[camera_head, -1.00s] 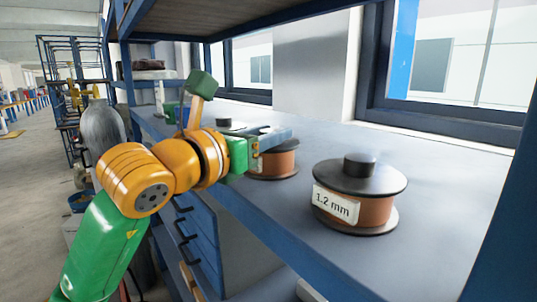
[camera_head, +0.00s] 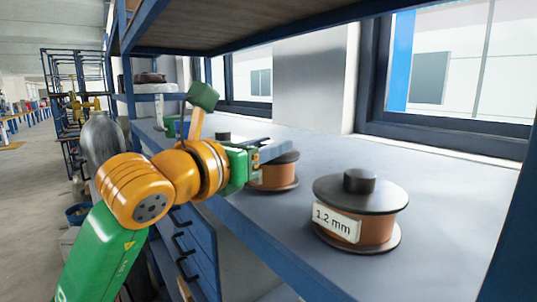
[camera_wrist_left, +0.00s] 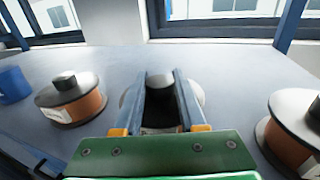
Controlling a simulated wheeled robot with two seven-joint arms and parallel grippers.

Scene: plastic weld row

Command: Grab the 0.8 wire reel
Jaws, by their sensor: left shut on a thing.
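A copper wire reel (camera_head: 273,177) with dark flanges stands on the grey bench, partly hidden by my left gripper (camera_head: 275,150). In the left wrist view, the gripper (camera_wrist_left: 160,85) is shut on this reel's dark top knob (camera_wrist_left: 160,80), one finger on each side. The reel's label is mostly hidden and I cannot read it. A reel marked "1.2 mm" (camera_head: 375,232) stands apart to the right; it also shows at the right edge of the left wrist view (camera_wrist_left: 290,140). Another reel (camera_wrist_left: 75,108) stands to the left. My right gripper is not in view.
The bench top (camera_head: 440,180) is clear behind and right of the reels. A wooden shelf (camera_head: 250,18) hangs above it. A blue mug (camera_wrist_left: 13,84) stands at the left in the wrist view. Windows line the back.

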